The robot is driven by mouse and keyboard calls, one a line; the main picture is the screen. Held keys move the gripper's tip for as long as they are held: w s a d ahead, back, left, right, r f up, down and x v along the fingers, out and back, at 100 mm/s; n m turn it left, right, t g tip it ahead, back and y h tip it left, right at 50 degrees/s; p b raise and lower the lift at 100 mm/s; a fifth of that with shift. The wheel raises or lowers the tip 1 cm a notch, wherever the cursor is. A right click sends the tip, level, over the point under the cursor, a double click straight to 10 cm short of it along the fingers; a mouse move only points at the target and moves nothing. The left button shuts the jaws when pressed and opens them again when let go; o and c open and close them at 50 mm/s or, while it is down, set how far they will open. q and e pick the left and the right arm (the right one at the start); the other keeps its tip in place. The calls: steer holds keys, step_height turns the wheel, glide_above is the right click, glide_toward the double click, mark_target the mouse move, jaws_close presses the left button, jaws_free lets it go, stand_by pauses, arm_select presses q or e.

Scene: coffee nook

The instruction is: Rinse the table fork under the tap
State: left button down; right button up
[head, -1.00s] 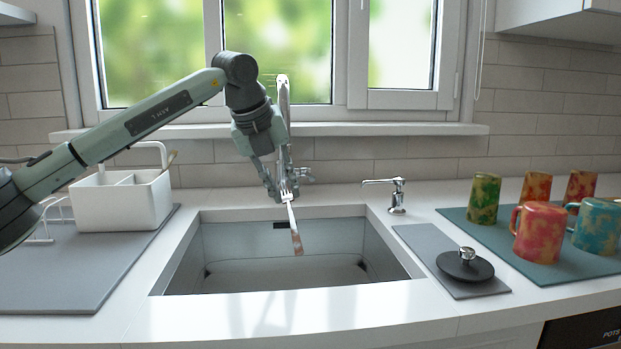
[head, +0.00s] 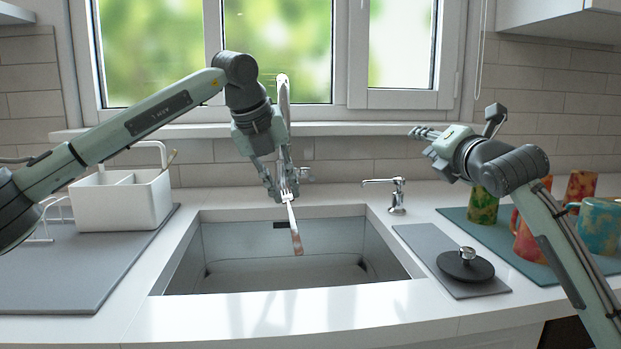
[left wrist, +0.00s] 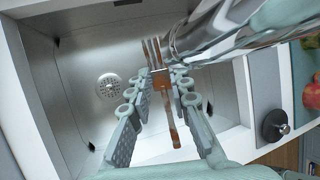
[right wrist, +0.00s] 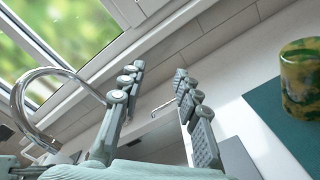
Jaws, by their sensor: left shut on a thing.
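The table fork (head: 294,228) hangs over the sink basin (head: 225,245), tines up and handle down. Its handle shows a reddish-brown patch near the lower end. My left gripper (head: 281,194) is shut on the fork near its tines, which also shows in the left wrist view (left wrist: 169,108). The chrome tap (head: 284,95) rises behind my left gripper and is partly hidden by it. In the left wrist view the tap (left wrist: 215,32) is close beside the tines. No water stream is visible. My right gripper (head: 424,139) is open and empty, raised above the counter right of the sink.
A soap dispenser (head: 397,195) stands right of the sink. A black strainer plug (head: 465,264) lies on a grey mat (head: 420,243). Several mugs stand on a teal mat (head: 453,215), partly behind my right arm. A white caddy (head: 125,200) stands at left.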

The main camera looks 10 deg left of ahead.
mark_target(311, 176)
steer(key=s+a+f+g+y, duration=0.15)
steer(key=a+f, duration=0.25)
steer(key=a, duration=0.5)
steer(key=w+a+f+g+y, duration=0.15)
steer(key=a+f, duration=0.25)
steer(key=a, duration=0.6)
steer(key=shift+g, duration=0.3)
steer(key=x, duration=1)
steer(key=shift+w+a, duration=0.15)
steer(key=shift+w, duration=0.1)
steer(key=shift+c, duration=0.2)
jaws_close()
steer(key=shift+r, duration=0.1)
